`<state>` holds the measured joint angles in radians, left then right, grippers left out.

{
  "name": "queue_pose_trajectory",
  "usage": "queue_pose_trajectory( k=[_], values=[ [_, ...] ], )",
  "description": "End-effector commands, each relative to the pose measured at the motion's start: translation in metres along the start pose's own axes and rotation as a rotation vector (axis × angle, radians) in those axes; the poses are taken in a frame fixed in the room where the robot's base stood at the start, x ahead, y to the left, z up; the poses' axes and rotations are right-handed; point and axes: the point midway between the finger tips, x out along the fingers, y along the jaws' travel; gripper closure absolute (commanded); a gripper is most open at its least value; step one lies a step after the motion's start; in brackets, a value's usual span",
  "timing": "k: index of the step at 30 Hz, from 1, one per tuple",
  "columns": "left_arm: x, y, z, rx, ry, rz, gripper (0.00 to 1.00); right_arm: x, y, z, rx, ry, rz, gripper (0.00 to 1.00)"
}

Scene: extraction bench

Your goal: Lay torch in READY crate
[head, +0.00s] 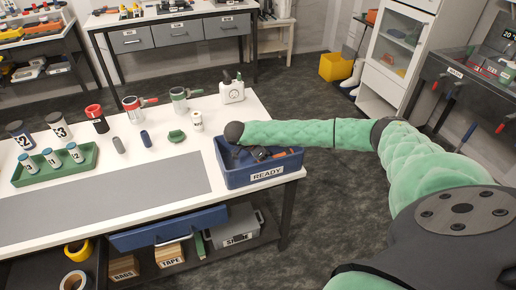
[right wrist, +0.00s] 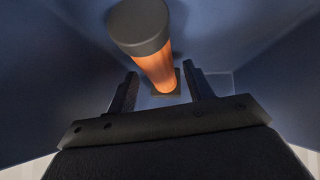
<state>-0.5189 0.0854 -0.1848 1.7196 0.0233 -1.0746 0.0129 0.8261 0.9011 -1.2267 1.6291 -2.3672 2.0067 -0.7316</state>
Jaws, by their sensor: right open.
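The READY crate (head: 267,175) is a blue open box at the right end of the white bench. My right gripper (head: 258,153) is down inside it, partly hidden by its walls and my wrist. In the right wrist view the jaws (right wrist: 160,73) are apart. The torch (right wrist: 158,68), an orange cylinder with a grey round end, lies inside the crate, reaching between and beyond the fingers. No grip on it shows. Crate walls (right wrist: 250,45) surround it. A bit of orange also shows in the crate in the head view. My left gripper is not in view.
A green tray (head: 58,176) with several small jars stands at the left, with a grey mat (head: 120,205) in front. Several cups and containers line the bench's back. A white jug (head: 231,92) stands behind the crate. A blue drawer (head: 168,228) juts out below.

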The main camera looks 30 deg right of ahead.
Motion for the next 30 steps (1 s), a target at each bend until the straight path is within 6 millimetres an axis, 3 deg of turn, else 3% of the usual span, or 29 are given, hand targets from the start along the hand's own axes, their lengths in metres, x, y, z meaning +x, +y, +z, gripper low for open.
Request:
queue_pose_trajectory(
  k=[19, 30],
  values=[
    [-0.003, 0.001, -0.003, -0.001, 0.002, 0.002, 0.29, -0.058, -0.001, 0.000, 0.000, 0.000, -0.003, 0.48],
    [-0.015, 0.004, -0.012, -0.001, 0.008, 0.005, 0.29, -0.091, -0.001, 0.000, 0.001, 0.001, -0.003, 0.48]
  ],
)
